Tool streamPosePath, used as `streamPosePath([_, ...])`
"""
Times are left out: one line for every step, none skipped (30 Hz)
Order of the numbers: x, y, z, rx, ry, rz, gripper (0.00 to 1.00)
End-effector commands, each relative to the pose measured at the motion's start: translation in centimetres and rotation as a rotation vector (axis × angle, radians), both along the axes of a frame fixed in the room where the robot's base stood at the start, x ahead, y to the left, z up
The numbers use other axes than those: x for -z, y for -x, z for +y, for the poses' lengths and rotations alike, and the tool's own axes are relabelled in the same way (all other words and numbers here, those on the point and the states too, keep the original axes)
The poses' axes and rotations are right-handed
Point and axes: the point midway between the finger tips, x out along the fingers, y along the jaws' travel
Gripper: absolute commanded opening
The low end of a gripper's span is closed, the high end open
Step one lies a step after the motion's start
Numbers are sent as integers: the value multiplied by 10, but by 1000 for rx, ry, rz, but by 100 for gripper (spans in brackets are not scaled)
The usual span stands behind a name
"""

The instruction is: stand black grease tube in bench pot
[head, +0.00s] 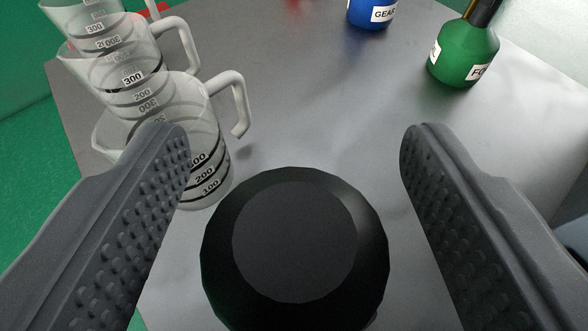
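A black round object (294,242) with a flat end facing the camera lies between the fingers of my gripper (294,150). It looks like the black grease tube seen end-on from above. My gripper is open, with a finger on either side and visible gaps between them and the black object. How high its fingertips are relative to the object is hard to tell. No bench pot can be made out in this view.
Clear measuring jugs (185,105) stand close together at the left, behind my left finger. A green bottle (463,52) and a blue bottle (371,12) stand at the back right. The grey bench (310,110) is bare in the middle; its edge shows at the right.

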Motion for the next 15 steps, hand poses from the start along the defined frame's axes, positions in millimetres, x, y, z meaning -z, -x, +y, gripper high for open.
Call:
streamPosePath([0, 0, 0, 0, 0, 0, 61])
streamPosePath([0, 0, 0, 0, 0, 1, 61])
streamPosePath([0, 0, 0, 0, 0, 1, 61])
streamPosePath([0, 0, 0, 0, 0, 1, 61])
streamPosePath([0, 1, 0, 0, 0, 1, 61])
streamPosePath([-1, 2, 0, 0, 0, 1, 61])
streamPosePath([-1, 4, 1, 0, 1, 1, 61])
streamPosePath([-2, 5, 1, 0, 1, 1, 61])
streamPosePath([-3, 9, 1, 0, 1, 2, 61])
streamPosePath([-3, 11, 1, 1, 1, 3, 61])
streamPosePath([-5, 15, 1, 1, 1, 2, 61])
streamPosePath([-7, 19, 2, 0, 1, 1, 61])
streamPosePath([-9, 23, 3, -1, 1, -1, 61])
streamPosePath([-12, 27, 4, -2, 0, -2, 61])
streamPosePath([-15, 33, 4, -1, 1, -3, 61])
